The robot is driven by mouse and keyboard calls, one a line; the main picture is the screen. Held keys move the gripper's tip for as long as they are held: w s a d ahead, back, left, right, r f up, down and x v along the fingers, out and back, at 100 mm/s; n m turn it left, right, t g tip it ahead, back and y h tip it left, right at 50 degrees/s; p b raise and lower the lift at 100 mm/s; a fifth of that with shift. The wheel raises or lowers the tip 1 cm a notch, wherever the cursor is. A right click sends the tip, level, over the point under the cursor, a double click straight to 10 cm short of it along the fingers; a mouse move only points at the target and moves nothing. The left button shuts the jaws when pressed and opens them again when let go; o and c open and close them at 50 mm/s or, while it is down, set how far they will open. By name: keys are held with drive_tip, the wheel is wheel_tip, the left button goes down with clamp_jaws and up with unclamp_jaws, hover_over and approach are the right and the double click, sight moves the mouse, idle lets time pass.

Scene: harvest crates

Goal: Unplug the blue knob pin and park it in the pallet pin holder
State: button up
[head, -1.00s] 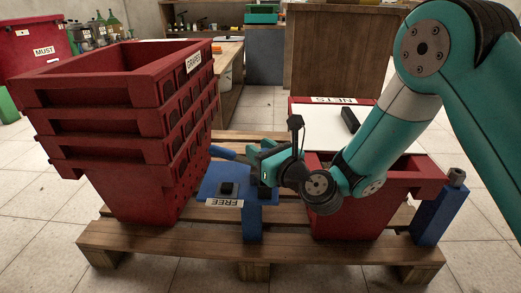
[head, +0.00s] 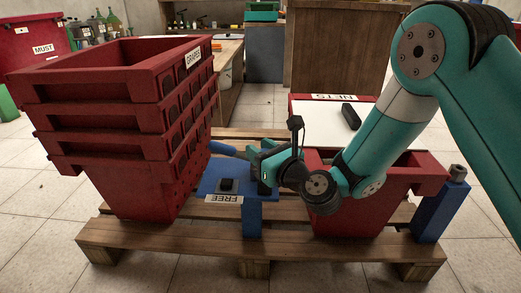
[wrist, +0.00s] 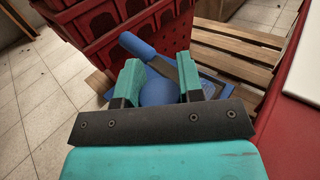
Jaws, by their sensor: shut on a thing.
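My gripper (head: 264,168) is beside the blue stand between the stacked crates and the single crate. In the wrist view its teal fingers (wrist: 158,78) are shut on a round blue knob (wrist: 158,93), the blue knob pin. The pin's shaft is hidden, so I cannot tell whether it sits in a hole. A blue cylindrical handle with a grey bar (wrist: 137,45) lies just beyond the fingers; its blue end also shows in the head view (head: 222,149). The blue stand (head: 253,217) has a flat top with a "FREE" label (head: 223,199) and a small black block (head: 227,185). I cannot tell which part is the pin holder.
A stack of red "GRAPES" crates (head: 105,118) stands close at the left on the wooden pallet (head: 180,241). A blue post (head: 440,210) stands at the pallet's right end.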

drive_tip(key=shift+f+b, duration=1.35)
drive_tip(key=shift+f, duration=0.3)
drive_tip(key=o, duration=1)
